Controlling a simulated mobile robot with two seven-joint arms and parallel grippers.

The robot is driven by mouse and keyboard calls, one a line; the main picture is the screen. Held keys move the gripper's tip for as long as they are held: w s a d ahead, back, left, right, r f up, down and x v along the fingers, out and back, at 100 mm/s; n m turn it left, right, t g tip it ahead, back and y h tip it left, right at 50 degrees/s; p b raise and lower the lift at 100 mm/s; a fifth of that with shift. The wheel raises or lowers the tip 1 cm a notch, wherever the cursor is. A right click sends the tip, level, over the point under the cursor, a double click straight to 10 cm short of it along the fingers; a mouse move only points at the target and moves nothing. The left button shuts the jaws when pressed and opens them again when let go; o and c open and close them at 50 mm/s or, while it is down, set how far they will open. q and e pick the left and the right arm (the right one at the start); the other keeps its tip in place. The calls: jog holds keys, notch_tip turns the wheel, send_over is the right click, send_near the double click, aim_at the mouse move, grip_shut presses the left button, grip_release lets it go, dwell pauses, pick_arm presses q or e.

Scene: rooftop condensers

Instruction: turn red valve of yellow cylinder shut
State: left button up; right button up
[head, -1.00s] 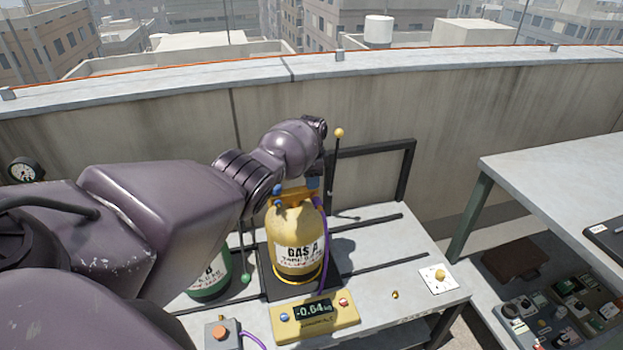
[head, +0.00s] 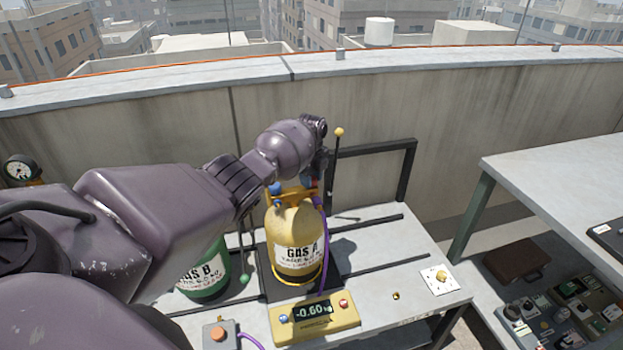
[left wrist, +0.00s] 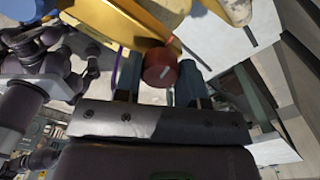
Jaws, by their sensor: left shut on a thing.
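The yellow cylinder (head: 295,230), labelled GAS A, stands upright on the bench. My left arm reaches over from the left to its top, and the red valve is hidden in the head view. In the left wrist view the red valve (left wrist: 160,70), a round knob with a pale mark, sits between the fingers of my left gripper (left wrist: 157,84). The gripper is shut on it. The cylinder's yellow collar (left wrist: 125,22) is just beyond the knob. My right gripper is not seen.
A green cylinder (head: 205,272) stands left of the yellow one, partly behind my arm. A yellow scale display (head: 314,318) reads about -0.60 kg in front. A purple hose (head: 325,250) runs down the cylinder's right side. A thin rod with a yellow ball (head: 339,132) rises behind.

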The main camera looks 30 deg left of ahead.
pick_arm(q)
jog(key=shift+m, duration=1.3)
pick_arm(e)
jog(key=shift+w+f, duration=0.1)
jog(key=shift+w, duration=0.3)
pick_arm(q)
jog(key=shift+m, duration=0.3)
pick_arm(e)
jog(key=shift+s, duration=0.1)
